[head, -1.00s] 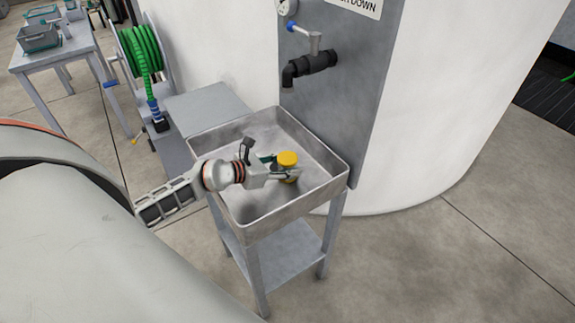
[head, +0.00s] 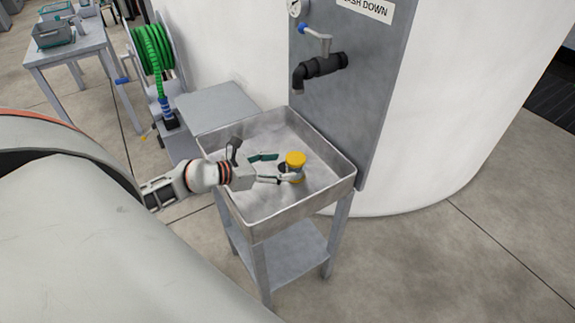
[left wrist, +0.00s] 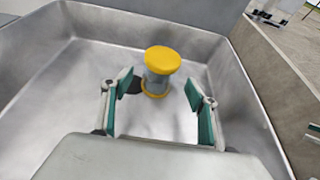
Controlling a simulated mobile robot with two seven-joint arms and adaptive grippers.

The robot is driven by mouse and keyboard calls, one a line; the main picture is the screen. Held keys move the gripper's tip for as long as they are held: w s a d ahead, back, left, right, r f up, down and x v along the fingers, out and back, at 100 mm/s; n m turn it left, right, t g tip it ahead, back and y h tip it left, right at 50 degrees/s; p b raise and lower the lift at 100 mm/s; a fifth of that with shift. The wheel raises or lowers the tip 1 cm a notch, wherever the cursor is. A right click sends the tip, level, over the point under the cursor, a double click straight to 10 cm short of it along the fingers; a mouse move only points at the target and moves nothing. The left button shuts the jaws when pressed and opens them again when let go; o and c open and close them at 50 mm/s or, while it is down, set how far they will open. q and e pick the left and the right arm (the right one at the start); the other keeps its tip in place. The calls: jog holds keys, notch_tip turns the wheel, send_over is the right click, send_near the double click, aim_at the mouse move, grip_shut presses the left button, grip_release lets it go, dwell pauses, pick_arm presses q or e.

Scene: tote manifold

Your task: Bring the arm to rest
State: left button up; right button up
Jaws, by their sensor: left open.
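My left gripper (head: 274,168) reaches into the metal sink basin (head: 240,212) from the left in the head view. In the left wrist view the gripper (left wrist: 160,104) shows its two green-padded fingers spread wide with nothing between the pads. A grey cylinder with a yellow cap and yellow base (left wrist: 160,70) stands upright on the basin floor just beyond the fingertips. Its yellow cap also shows in the head view (head: 295,159). A dark round spot, perhaps the drain, lies beside it. My right gripper is not in view.
A black tap (head: 318,68) with a blue-handled valve sticks out from the grey panel (head: 355,90) above the basin. A green hose reel (head: 152,50) and a grey box (head: 215,106) stand at the left. A table (head: 62,52) with containers is farther back.

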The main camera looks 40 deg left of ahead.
pick_arm(q)
jog(key=shift+s+a+r, duration=0.15)
jog(key=shift+s+r, duration=0.05)
jog(key=shift+s, duration=0.2)
dwell(0.3)
